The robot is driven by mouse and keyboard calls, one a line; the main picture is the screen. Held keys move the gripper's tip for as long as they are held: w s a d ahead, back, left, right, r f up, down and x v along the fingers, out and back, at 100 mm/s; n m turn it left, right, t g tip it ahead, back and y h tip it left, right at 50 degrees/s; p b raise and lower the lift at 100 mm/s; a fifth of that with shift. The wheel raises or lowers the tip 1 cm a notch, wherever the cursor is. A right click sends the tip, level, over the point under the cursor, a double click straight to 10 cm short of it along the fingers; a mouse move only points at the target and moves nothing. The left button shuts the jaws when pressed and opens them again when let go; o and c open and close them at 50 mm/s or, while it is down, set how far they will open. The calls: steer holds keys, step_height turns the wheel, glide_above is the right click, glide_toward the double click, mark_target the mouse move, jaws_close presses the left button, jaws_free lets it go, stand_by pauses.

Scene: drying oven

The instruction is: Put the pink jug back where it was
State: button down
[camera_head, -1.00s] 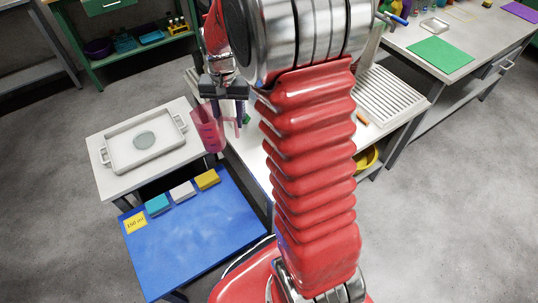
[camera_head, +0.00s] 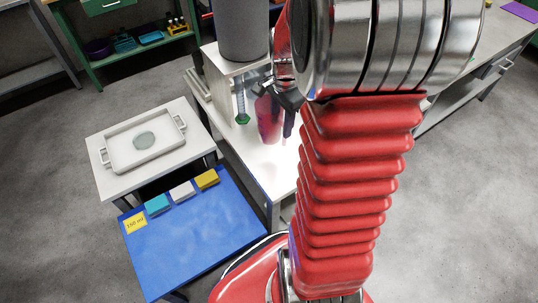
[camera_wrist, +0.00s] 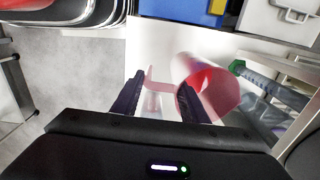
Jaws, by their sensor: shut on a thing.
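The pink jug (camera_head: 268,118) is a translucent pink vessel, held in the air over the white bench by my gripper (camera_head: 289,98). In the wrist view the jug (camera_wrist: 208,86) is seen with its open mouth toward the camera, and its handle lies between the two dark fingers of my gripper (camera_wrist: 160,102). The fingers are shut on the handle. The jug's lower end is partly blurred against the bright bench in the head view, so I cannot tell its exact height above the surface.
The white bench (camera_head: 257,168) lies under the jug. A grey cylinder on a stand (camera_head: 243,32) and a green-footed post (camera_head: 241,103) are close left of the jug. A blue table (camera_head: 195,238) and a white table with a tray (camera_head: 112,161) stand to the left.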

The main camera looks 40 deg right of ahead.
step_height(320, 180, down, 6)
stand_by(0.5)
steer(key=shift+f, duration=0.25)
step_height(320, 180, down, 4)
steer(key=shift+r, duration=0.25)
steer(key=c, duration=1)
jaws_free()
steer(key=shift+c, duration=0.2)
